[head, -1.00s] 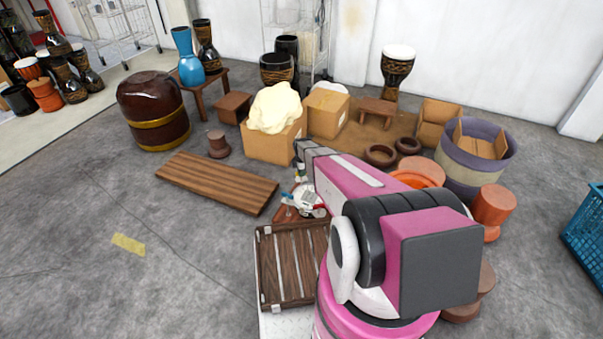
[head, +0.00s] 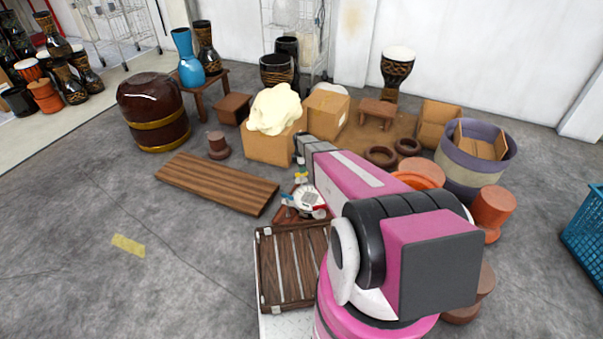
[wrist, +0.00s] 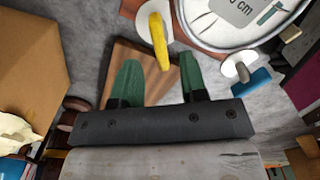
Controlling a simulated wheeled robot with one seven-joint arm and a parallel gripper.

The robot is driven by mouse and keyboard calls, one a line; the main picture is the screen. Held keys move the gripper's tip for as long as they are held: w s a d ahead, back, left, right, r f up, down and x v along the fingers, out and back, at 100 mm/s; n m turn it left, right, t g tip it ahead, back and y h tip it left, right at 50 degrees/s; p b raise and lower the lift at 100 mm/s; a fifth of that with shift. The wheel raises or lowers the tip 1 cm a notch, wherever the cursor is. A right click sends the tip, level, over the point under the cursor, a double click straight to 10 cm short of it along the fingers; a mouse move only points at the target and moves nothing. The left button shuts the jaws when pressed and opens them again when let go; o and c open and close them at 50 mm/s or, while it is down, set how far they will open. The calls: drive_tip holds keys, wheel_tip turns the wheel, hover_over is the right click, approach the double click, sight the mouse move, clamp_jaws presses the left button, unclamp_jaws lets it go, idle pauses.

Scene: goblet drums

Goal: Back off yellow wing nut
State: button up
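The yellow wing nut (head: 302,177) shows small in the head view, at the far side of a round white drum-like piece (head: 304,199). In the wrist view the yellow wing nut (wrist: 159,40) stands over a white disc at the rim of the round piece (wrist: 235,25). A blue wing nut (wrist: 256,79) sits on the rim to the right in the wrist view. The threads under the yellow nut are hidden.
A slatted wooden crate (head: 290,270) stands in front of the round piece. A striped wooden board (head: 217,183) lies to the left. A cardboard box (head: 268,146) with a cream lump on top stands behind. Clear floor is at the left.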

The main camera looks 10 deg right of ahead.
wheel_tip(320, 180, up, 6)
drive_tip(key=shift+r, duration=0.25)
idle(1.1)
